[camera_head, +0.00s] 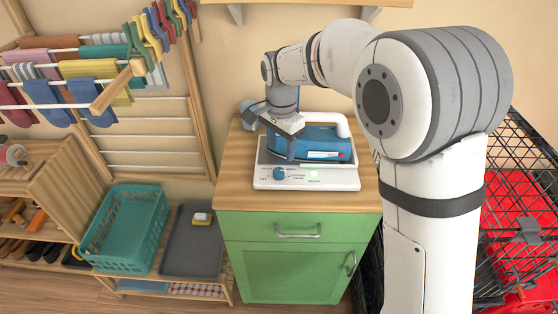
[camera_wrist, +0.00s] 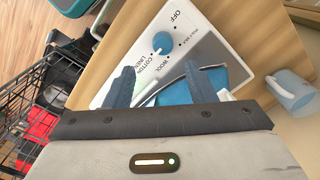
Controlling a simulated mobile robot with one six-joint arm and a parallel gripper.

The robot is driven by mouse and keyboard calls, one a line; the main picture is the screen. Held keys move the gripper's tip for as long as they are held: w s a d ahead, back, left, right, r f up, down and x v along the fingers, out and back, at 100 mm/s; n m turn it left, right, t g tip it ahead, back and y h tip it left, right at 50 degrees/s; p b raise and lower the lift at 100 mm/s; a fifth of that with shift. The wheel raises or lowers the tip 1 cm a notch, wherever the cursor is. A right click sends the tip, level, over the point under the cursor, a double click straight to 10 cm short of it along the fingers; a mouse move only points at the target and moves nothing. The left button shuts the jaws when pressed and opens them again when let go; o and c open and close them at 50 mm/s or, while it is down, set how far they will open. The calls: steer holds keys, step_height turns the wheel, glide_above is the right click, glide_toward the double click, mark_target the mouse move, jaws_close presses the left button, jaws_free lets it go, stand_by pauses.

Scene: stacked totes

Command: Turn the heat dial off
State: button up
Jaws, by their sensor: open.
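The heat dial (camera_head: 279,173) is a small round blue knob on the white front panel of the ironing station (camera_head: 330,184). In the wrist view the dial (camera_wrist: 162,42) is ringed by words including OFF, WOOL, COTTON and LINEN. It carries a pale mark that seems to lie on the COTTON/LINEN side, away from OFF; its exact setting is hard to read. A blue iron (camera_head: 325,140) rests on the station, partly hidden by my gripper. My gripper (camera_head: 290,156) is open and empty above the station, behind the dial. In the wrist view its fingers (camera_wrist: 165,78) are apart and clear of the dial.
The station stands on a wooden top over a green cabinet (camera_head: 297,265). A drying rack (camera_head: 150,125) and a teal basket (camera_head: 125,228) are left; a black wire cart (camera_head: 520,160) is right.

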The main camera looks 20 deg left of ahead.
mark_target(279, 170)
steer(key=shift+a+f, duration=0.35)
step_height(279, 170, down, 7)
steer(key=shift+f+p, duration=0.15)
steer(key=shift+p, duration=0.25)
steer(key=c, duration=1)
